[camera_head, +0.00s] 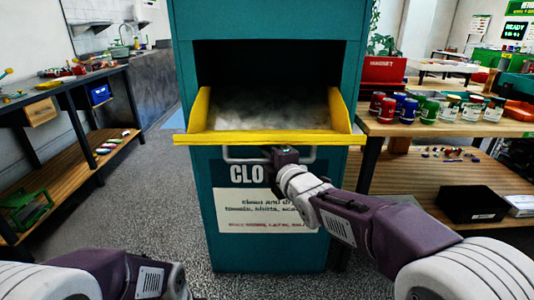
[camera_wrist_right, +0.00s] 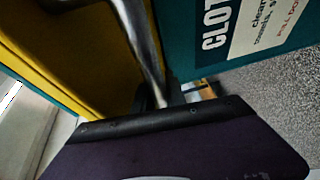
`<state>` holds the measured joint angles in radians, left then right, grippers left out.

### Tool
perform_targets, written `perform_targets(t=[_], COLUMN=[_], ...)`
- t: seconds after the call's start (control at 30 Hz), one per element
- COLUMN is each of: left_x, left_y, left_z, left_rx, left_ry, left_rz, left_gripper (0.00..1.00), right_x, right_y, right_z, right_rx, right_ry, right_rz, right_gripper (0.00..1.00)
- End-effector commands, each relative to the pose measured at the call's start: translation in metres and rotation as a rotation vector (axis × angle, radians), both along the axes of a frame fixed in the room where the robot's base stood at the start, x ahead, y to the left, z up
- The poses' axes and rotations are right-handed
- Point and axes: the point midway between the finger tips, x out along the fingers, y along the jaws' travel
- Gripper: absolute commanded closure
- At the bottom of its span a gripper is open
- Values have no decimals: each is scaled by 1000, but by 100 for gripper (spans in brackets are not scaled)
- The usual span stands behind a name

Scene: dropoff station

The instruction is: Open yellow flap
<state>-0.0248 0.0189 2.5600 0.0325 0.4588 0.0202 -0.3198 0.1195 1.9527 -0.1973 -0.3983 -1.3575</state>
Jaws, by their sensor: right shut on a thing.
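The yellow flap (camera_head: 262,138) of the teal clothes bin (camera_head: 215,178) is tilted outward, with its yellow side walls showing and a dark opening above it. A grey metal bar handle (camera_head: 240,156) runs below the flap's front edge. My right gripper (camera_head: 281,151) is at the handle and shut on it. In the right wrist view the handle (camera_wrist_right: 138,35) runs down into the jaws, beside the yellow flap (camera_wrist_right: 75,75). The fingertips are mostly hidden there. My left arm shows at the lower left of the head view, with its gripper out of frame.
A wooden table (camera_head: 440,124) with several cans stands to the right, with a black box (camera_head: 474,204) on its lower shelf. A dark workbench (camera_head: 62,97) with a wooden shelf stands to the left. Grey floor (camera_head: 165,190) lies clear between the workbench and the bin.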

Motion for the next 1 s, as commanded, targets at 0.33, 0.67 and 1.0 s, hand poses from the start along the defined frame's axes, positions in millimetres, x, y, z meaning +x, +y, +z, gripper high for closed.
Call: perform_targets(t=[0.33,0.67,1.0], left_x=[0,0,0], left_y=[0,0,0], left_z=[-1,6,17], left_rx=[0,0,0], left_ry=[0,0,0], left_rz=[0,0,0], left_gripper=[23,23,23], right_x=[0,-24,-73], right_y=[0,-10,-31], right_z=[1,7,11], right_rx=[2,2,2], right_ry=[-5,-6,-4], right_rz=[0,-1,0], right_gripper=[75,75,75])
